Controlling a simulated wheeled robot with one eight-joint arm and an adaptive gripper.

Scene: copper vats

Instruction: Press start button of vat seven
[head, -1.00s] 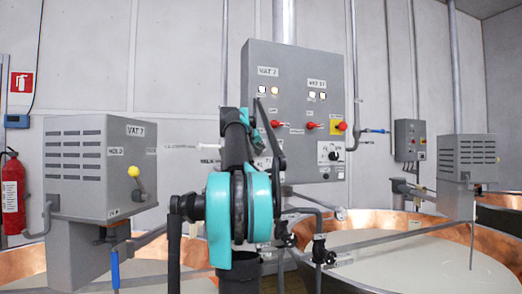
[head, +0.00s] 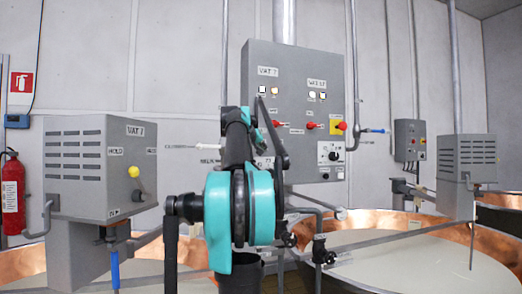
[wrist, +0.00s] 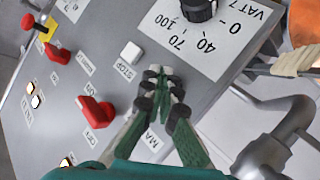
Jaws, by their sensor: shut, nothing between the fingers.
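The grey control panel (head: 300,60) has a VAT 7 label (head: 268,71) at its upper left. In the wrist view the panel appears turned nearly upside down. My gripper (wrist: 162,76) is shut and empty, its fingertips together in front of the panel. A white button (wrist: 131,52) with a STOP label (wrist: 124,71) shows just left of the fingertips. I see no start label; the panel behind the fingers is hidden, and contact cannot be told. A black knob (wrist: 200,10) on a white plate marked VAT 7 is above right. In the head view my arm hides the gripper.
A red switch (wrist: 95,112) sticks out left of my fingers. A yellow-backed red switch (wrist: 45,30) is farther left. Grey pipework (wrist: 275,140) lies close on the right. Copper vats (head: 355,215) stand below the panel, and a grey VAT 7 box (head: 80,165) is at left.

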